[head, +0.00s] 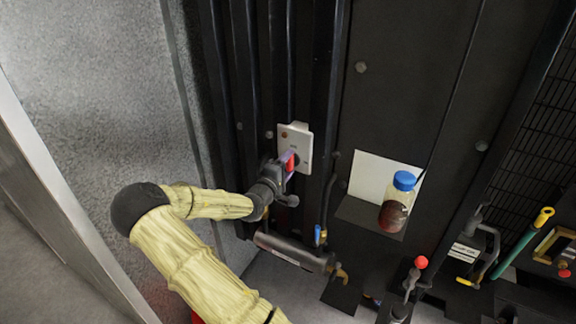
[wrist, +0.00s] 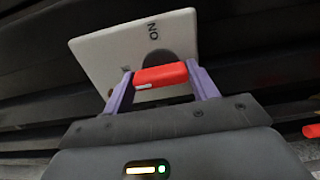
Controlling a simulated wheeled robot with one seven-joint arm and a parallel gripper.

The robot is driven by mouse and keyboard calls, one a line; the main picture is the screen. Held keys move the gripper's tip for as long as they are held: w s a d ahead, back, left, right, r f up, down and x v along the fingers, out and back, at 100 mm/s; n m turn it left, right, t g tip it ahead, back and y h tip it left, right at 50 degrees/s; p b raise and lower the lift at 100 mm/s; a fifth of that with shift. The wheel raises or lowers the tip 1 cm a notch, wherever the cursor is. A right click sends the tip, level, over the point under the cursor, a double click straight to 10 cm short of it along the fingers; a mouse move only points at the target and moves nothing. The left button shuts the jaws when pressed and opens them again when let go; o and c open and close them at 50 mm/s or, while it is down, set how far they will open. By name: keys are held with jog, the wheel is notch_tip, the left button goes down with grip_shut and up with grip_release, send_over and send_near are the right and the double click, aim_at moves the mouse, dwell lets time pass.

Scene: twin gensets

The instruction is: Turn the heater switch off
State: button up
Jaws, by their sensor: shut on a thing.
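The heater switch is a pale plate (head: 298,138) on the dark ribbed wall, upper middle in the head view. It also shows in the wrist view (wrist: 100,48), tilted, with the letters "ON" appearing turned around near its top edge. A red handle (wrist: 160,75) with a white mark stands out in front of the plate's dark round hub. My gripper (wrist: 162,82) has its two purple fingers at either end of the red handle, shut on it. In the head view my gripper (head: 287,166) is at the plate's lower left and hides part of the handle.
A jar with a blue cap (head: 395,200) stands on a dark ledge to the right. A grey cylinder (head: 290,252) lies below my gripper. A red-knobbed lever (head: 420,262) and a green bar with a yellow end (head: 525,240) are at lower right. A grey wall is at left.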

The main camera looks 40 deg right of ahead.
jog(key=shift+w+a, duration=0.1)
jog(key=o, duration=1)
jog(key=shift+a, duration=0.1)
jog(key=shift+a+f, duration=0.1)
jog(key=shift+a, duration=0.25)
jog(key=b+v, duration=0.4)
jog(key=v, duration=1.2)
jog(key=shift+s+a+b, duration=0.25)
jog(key=shift+s+b, duration=0.05)
